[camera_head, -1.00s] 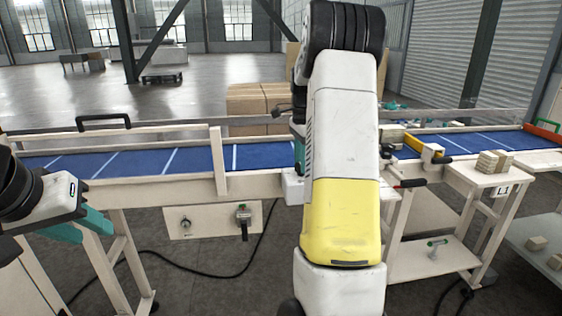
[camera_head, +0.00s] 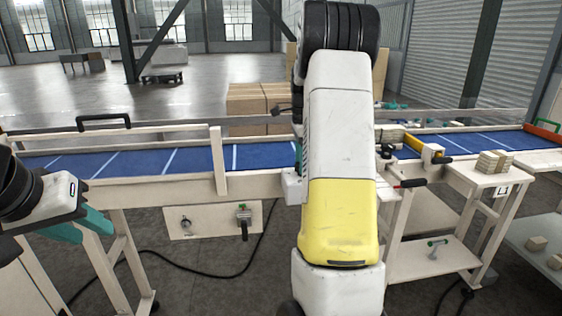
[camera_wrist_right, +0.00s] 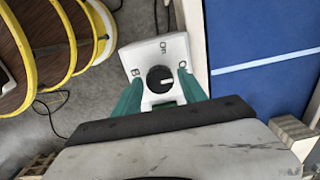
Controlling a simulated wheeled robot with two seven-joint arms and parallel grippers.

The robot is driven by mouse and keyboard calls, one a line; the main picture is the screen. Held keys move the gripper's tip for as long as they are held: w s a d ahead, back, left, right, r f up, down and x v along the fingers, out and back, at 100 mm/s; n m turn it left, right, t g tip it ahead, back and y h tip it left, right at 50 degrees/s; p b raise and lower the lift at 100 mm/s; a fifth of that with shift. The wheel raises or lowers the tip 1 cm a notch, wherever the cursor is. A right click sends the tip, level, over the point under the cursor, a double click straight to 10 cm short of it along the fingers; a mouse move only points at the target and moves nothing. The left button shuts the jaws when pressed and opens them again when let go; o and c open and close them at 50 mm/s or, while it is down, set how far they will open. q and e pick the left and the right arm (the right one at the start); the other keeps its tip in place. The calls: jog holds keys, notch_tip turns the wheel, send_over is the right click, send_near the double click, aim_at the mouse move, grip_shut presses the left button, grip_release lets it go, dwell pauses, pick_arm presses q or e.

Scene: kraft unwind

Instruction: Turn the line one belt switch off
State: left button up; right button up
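In the right wrist view a white switch box (camera_wrist_right: 179,48) carries a round black knob (camera_wrist_right: 160,79). A pale mark on the knob points toward the right. "On" is printed above it; other lettering sits left and right, the right part partly hidden by a finger. My right gripper (camera_wrist_right: 160,82) is open, with one teal finger on each side of the knob; contact cannot be told. In the head view the white box (camera_head: 292,187) shows at the belt frame's edge, and my right arm hides the gripper. My left gripper (camera_head: 84,225) is at the far left, its finger opening unclear.
A blue conveyor belt (camera_head: 195,160) runs across behind my arms. A panel under it holds a small knob (camera_head: 186,223) and a handle (camera_head: 244,222). A side table (camera_head: 465,177) bears stacked blocks (camera_head: 494,161). A black cable (camera_head: 215,273) lies on the floor.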

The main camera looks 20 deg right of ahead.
jog(key=shift+o, duration=0.4)
jog(key=shift+r, duration=3.9)
jog(key=shift+s+a+r, duration=0.2)
jog(key=shift+a, duration=0.05)
jog(key=s+a+r+n+t+y, duration=0.1)
jog(key=s+a+r+n+t, duration=0.1)
jog(key=s+a+n, duration=0.6)
jog(key=s+a+r+n+t+y, duration=0.1)
jog(key=s+a+r+n+t, duration=0.15)
jog(key=s+a+n, duration=0.55)
jog(key=s+a+f+n+t, duration=0.1)
jog(key=s+a+f+n, duration=0.3)
jog(key=s, duration=0.5)
jog(key=shift+a+n+t, duration=0.35)
jog(key=shift+a+n, duration=0.25)
jog(key=shift+n, duration=0.1)
jog(key=shift+s, duration=0.1)
